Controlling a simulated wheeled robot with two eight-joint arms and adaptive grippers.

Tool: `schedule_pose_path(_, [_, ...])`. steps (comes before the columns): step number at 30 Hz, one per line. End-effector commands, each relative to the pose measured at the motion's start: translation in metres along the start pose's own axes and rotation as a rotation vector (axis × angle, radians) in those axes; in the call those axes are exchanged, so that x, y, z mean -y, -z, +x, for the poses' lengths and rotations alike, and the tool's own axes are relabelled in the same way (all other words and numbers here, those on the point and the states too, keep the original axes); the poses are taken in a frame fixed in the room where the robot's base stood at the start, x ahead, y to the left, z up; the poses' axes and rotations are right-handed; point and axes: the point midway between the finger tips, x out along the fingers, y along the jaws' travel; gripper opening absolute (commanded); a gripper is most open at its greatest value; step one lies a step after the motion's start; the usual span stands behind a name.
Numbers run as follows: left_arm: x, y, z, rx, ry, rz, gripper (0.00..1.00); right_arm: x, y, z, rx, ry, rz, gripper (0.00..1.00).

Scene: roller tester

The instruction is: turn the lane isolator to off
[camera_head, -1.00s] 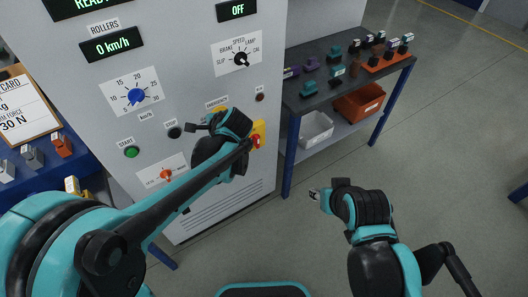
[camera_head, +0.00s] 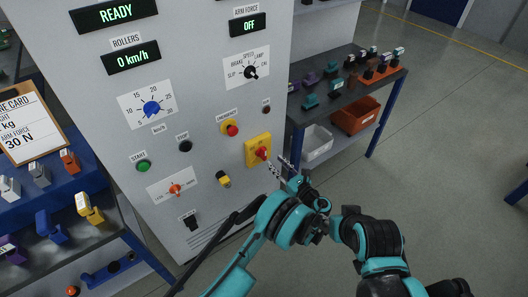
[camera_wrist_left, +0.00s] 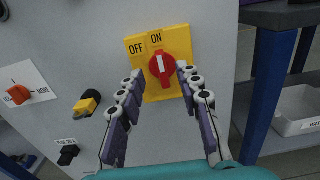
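The lane isolator is a red rotary knob (camera_head: 263,153) on a yellow plate (camera_head: 251,146) low on the grey cabinet's right side. In the left wrist view the red knob (camera_wrist_left: 162,70) stands nearly upright, its white mark toward ON; OFF is printed to the left. My left gripper (camera_head: 282,169) is open just in front of it. In the left wrist view the fingers of my left gripper (camera_wrist_left: 161,72) appear on either side of the knob; I cannot tell whether they touch it. My right gripper is at the lower right, its fingers largely hidden behind my left wrist.
The cabinet also has a red emergency button (camera_head: 232,130), a black-and-yellow part (camera_head: 223,180), an orange selector (camera_head: 175,189) and a green start button (camera_head: 143,166). A shelf table (camera_head: 316,117) with bins stands to the right. Open floor lies beyond it.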

Motion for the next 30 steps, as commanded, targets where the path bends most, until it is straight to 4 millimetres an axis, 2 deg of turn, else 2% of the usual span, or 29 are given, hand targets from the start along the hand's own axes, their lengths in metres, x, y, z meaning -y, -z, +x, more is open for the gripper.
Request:
schedule_pose_path(13, [-0.001, 0.003, 0.065, 0.0, -0.003, 0.001, 0.34, 0.0, -0.013, 0.018, 0.0, 0.0, 0.0, 0.4])
schedule_pose_path(18, [0.0, 0.001, 0.076, 0.0, -0.001, 0.0, 0.34, 0.0, -0.014, 0.019, 0.0, 0.0, 0.0, 0.4])
schedule_pose_path(25, [0.0, 0.0, 0.076, -0.001, 0.0, 0.0, 0.34, 0.0, -0.014, 0.019, 0.0, 0.0, 0.0, 0.4])
schedule_pose_path(26, [0.0, 0.0, 0.076, -0.001, 0.0, 0.0, 0.32, 0.0, -0.014, 0.019, 0.0, 0.0, 0.0, 0.4])
schedule_pose_path(27, [0.0, 0.0, 0.076, -0.001, 0.0, 0.0, 0.21, 0.0, -0.014, 0.019, 0.0, 0.0, 0.0, 0.4])
schedule_pose_path(30, [0.0, 0.0, 0.076, -0.001, 0.0, 0.0, 0.0, 0.0, -0.014, 0.019, 0.0, 0.0, 0.0, 0.4])
